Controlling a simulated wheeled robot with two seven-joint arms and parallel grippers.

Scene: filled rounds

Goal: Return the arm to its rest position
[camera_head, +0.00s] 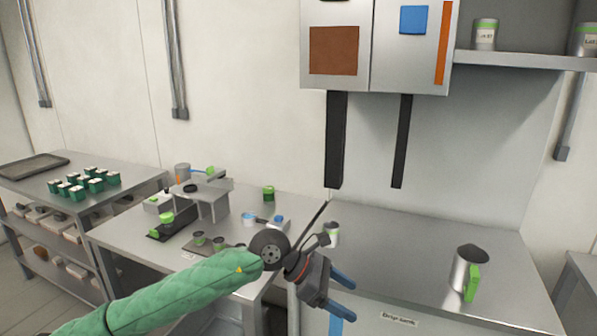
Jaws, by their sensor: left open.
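My left arm (180,295), in a green quilted sleeve, reaches in from the lower left to the middle of the head view. My left gripper (343,292) has two blue fingers spread apart with nothing seen between them. It is in front of the right counter's front edge, by the join of the two counters. My right arm and gripper are not in view.
A pitcher with a green handle (466,272) stands on the right counter (410,235). A small cup (331,234) stands just behind my left gripper. A machine (205,195) and small items are on the middle table. Several green-and-white containers (85,182) stand farther left.

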